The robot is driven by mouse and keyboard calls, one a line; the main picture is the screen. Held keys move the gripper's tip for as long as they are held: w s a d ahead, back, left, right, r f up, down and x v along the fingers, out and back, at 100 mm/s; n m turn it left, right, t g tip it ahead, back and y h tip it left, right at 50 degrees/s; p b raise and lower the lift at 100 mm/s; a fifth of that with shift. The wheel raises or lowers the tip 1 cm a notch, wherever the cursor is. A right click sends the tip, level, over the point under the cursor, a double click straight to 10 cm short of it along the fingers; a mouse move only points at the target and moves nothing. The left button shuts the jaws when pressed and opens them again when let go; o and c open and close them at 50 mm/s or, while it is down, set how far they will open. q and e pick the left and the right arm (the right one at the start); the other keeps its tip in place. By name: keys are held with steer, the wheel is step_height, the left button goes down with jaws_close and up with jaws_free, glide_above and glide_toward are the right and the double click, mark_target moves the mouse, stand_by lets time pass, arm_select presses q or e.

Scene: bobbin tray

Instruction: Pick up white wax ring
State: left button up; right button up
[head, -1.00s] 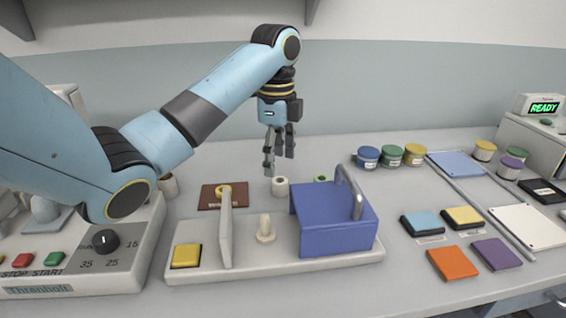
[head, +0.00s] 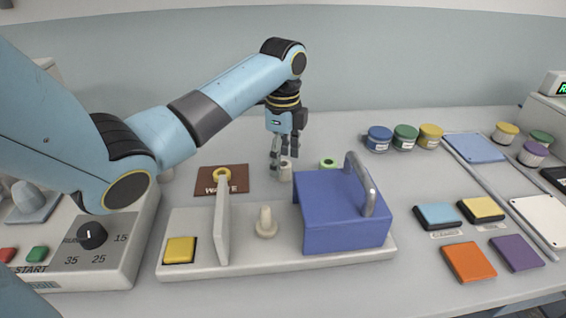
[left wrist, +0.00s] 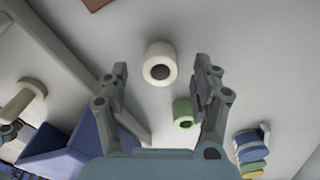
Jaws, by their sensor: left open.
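The white wax ring (head: 285,172) stands on the table behind the machine, left of the blue box's back edge. In the left wrist view the white ring (left wrist: 160,64) shows its dark hole, just beyond and between the two fingertips. My left gripper (head: 281,165) is open and points down, right at the ring; its fingers partly overlap the ring in the head view. In the left wrist view my left gripper (left wrist: 162,82) has its fingers spread and nothing between them. My right gripper is not in view.
A green ring (head: 328,164) stands close to the right of the white one. The blue box (head: 343,215) with a metal handle is in front. Several coloured jars (head: 405,137) stand right.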

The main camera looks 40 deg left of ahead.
arm_select(q)
steer(key=shift+f, duration=0.95)
steer(key=c, duration=1.1)
steer(key=shift+o, duration=0.2)
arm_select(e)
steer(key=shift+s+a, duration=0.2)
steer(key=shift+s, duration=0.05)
